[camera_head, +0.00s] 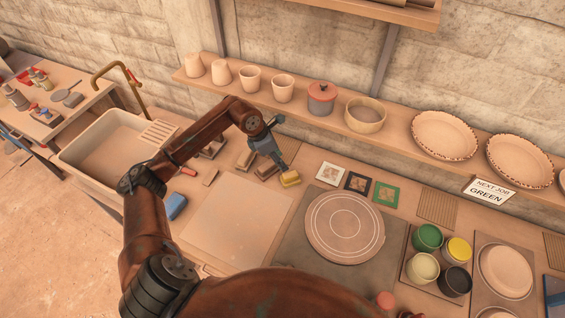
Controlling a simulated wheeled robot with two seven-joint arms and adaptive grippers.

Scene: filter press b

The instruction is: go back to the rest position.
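My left arm rises from the lower left and bends right over the bench. Its blue-grey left gripper (281,164) points down at the back of the bench, just above a small yellow block (290,179). The fingertips are at or very near the block's top. The view is too small to tell whether they are closed on it or apart from it. My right gripper is not in view.
A sink (90,150) with a brass tap stands left. A pale board (235,222) and a round wheel plate (343,228) lie in the middle. Paint pots (428,237) stand right. A shelf (310,115) with pottery runs behind. A sign (489,191) reads "NEXT JOB GREEN".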

